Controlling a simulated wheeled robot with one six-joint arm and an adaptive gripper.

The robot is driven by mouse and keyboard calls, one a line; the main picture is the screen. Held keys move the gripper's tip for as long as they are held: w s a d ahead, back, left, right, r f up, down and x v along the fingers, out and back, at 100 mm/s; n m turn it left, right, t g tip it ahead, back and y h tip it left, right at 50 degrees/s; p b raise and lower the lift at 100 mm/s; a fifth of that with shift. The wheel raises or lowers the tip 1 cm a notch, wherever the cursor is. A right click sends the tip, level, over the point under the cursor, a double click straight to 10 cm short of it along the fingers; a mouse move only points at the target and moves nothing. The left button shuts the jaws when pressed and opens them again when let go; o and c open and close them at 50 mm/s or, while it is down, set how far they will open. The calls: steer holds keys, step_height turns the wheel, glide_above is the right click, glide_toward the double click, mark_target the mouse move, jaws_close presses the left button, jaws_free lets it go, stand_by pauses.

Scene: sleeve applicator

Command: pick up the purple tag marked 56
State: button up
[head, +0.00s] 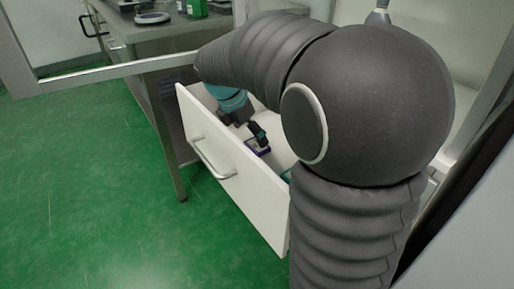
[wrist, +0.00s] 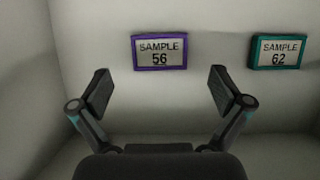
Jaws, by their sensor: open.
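The purple-framed tag marked SAMPLE 56 (wrist: 159,52) lies on the pale drawer floor in the wrist view. My gripper (wrist: 160,90) is open, its two fingers spread to either side and lower in the picture than the tag, with nothing between them. In the head view my gripper (head: 246,130) reaches down inside the open white drawer (head: 225,160). A purple tag (head: 257,146) shows close to the fingers there, partly hidden by them.
A teal-framed tag marked SAMPLE 62 (wrist: 277,51) lies to the right of the purple one, near my right finger. Drawer walls stand close on the left. A workbench (head: 150,35) stands behind the drawer, and my arm hides much of the drawer's right side.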

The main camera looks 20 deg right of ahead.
mark_target(256, 144)
steer(key=x, duration=0.3)
steer(key=shift+d+f+b, duration=0.1)
steer(key=shift+f+b, duration=0.3)
steer(key=shift+c, duration=0.3)
steer(key=c, duration=1)
steer(key=shift+r, duration=0.1)
steer(key=shift+c, duration=0.2)
